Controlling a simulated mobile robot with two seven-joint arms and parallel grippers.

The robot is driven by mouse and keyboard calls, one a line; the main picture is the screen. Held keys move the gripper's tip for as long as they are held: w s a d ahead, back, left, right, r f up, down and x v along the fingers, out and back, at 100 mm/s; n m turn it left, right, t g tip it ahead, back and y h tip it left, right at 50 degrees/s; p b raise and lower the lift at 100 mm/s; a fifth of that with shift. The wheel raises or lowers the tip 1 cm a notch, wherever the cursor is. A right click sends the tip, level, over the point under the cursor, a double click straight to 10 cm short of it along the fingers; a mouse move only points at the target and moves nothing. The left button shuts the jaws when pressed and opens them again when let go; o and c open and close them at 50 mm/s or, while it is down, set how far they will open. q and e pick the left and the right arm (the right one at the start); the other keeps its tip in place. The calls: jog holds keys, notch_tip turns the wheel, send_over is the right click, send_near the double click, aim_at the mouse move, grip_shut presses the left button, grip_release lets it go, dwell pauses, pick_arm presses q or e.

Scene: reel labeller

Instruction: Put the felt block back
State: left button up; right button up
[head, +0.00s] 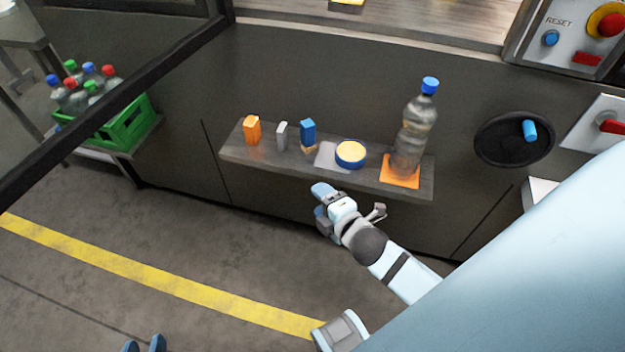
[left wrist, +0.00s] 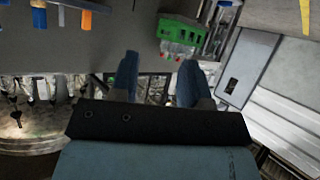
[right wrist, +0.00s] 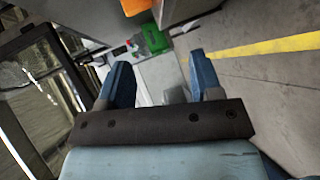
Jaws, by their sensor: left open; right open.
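Several small pieces stand on the narrow shelf (head: 270,163): an orange block (head: 252,130), a thin grey block (head: 282,135), and a blue block (head: 308,131) with a tan bottom. I cannot tell for certain which is the felt block; the tan-bottomed one may be. A pale flat pad (head: 325,155) lies beside a round blue tin with a yellow top (head: 350,154). My right gripper (head: 322,205) is open and empty, just in front of and below the shelf. My left gripper (head: 144,345) is open and empty, low at the bottom edge, far from the shelf.
A black wheel with a blue knob (head: 513,138) is further right. A green crate (head: 125,125) of bottles is at left. The floor in front is clear.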

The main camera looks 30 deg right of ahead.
jog(key=s+a+m+g+y, duration=0.35)
jog(key=s+a+m, duration=0.55)
jog(key=m, duration=0.6)
pick_arm(q)
notch_tip(320, 180, up, 17)
jog(key=s+a+p, duration=0.1)
jog(key=a+p, duration=0.1)
jog(key=p, duration=2.5)
jog(key=shift+s+g+y, duration=0.35)
jog(key=shift+g+y, duration=0.05)
pick_arm(e)
notch_tip(320, 180, up, 17)
jog(key=s+d, duration=0.2)
jog(key=shift+d+n, duration=0.15)
jog(key=shift+n, duration=0.15)
pick_arm(q)
jog(key=shift+a+f, duration=0.1)
pick_arm(e)
jog(key=shift+f+h, duration=0.1)
jog(key=shift+h, duration=0.15)
